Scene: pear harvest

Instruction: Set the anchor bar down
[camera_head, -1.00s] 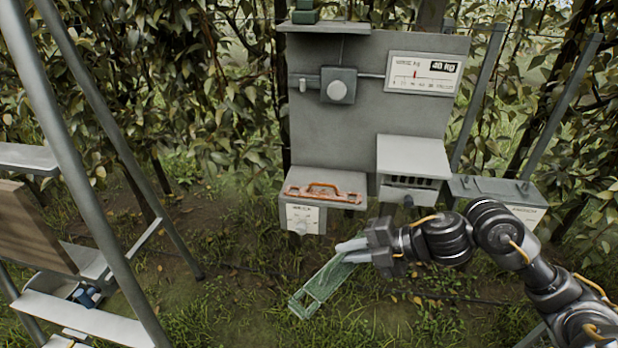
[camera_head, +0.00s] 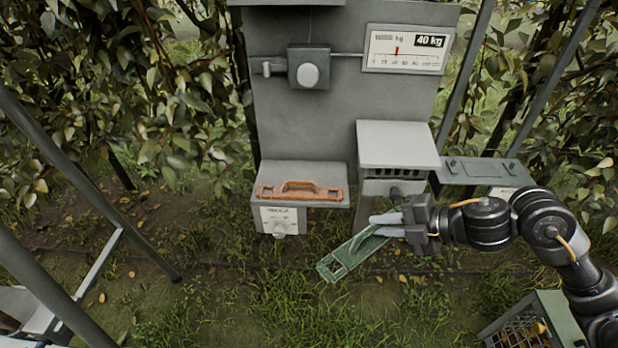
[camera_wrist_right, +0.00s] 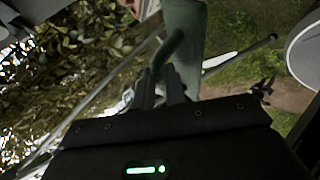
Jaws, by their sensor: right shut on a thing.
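My right gripper (camera_head: 377,225) is shut on a flat green bar (camera_head: 338,265), which I take as the anchor bar. The bar hangs tilted, its free slotted end down and to the left, in front of the grey station. In the right wrist view the fingers (camera_wrist_right: 166,86) close on the green bar's handle, and the bar's plate (camera_wrist_right: 184,20) shows beyond. An orange bar with a handle (camera_head: 300,190) lies on the left grey ledge (camera_head: 263,170), apart from my gripper. My left gripper is not in view.
The grey backboard (camera_head: 345,95) carries a 40 kg scale (camera_head: 406,49) and a grey box with a knob (camera_head: 309,68). A middle housing (camera_head: 398,145) and a right shelf (camera_head: 480,170) stand beside the ledge. A crate (camera_head: 540,315) is at lower right. Ladder legs (camera_head: 90,190) stand left.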

